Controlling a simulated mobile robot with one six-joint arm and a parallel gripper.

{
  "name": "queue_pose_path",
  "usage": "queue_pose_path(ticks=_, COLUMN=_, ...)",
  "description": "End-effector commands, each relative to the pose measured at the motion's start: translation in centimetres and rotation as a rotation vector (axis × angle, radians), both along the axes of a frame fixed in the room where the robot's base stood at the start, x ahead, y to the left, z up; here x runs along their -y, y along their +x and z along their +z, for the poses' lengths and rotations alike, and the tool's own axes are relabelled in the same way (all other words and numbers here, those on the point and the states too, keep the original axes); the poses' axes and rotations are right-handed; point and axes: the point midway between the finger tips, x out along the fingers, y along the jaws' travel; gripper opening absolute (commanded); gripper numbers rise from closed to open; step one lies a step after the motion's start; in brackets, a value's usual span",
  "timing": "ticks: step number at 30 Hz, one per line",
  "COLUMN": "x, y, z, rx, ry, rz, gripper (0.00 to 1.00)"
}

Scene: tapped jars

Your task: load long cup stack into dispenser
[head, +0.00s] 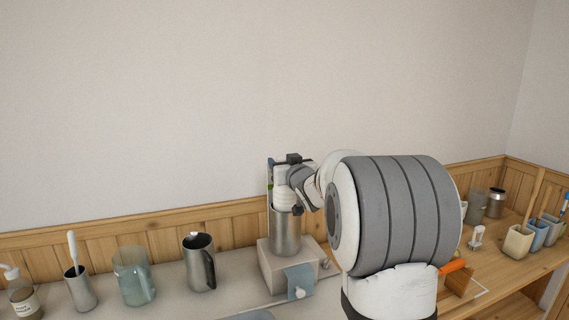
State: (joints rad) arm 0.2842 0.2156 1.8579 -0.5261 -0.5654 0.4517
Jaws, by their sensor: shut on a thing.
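A white cup stack (284,194) stands upright at the mouth of a steel cylinder, which looks like the dispenser tube (286,234). The stack's lower end meets the tube's rim; I cannot tell how far inside it is. My gripper (295,184) is shut on the stack from its right side, above the tube. The tube stands on a pale box (277,268) with a blue-grey cloth or flap at its front. My arm hides the area right of the tube.
A steel pitcher (199,262), a glass jug (133,277), a steel holder with a brush (80,287) and a pump bottle (23,298) stand left. Small containers (519,240) and a steel canister (495,203) stand right. A wood-panelled wall (110,239) runs close behind.

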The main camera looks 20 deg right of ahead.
Motion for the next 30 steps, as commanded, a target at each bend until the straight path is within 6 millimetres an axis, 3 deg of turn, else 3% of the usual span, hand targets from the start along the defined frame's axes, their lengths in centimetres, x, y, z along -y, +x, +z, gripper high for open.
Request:
queue_pose_path(ticks=26, x=-0.01, y=0.0, z=-0.44, rx=0.001, ry=0.0, rz=0.0, gripper=0.1)
queue_pose_path(ticks=27, x=-0.01, y=0.0, z=-0.44, rx=0.001, ry=0.0, rz=0.0, gripper=0.55)
queue_pose_path(ticks=30, x=0.0, y=0.0, z=-0.44, rx=0.001, ry=0.0, rz=0.0, gripper=0.64)
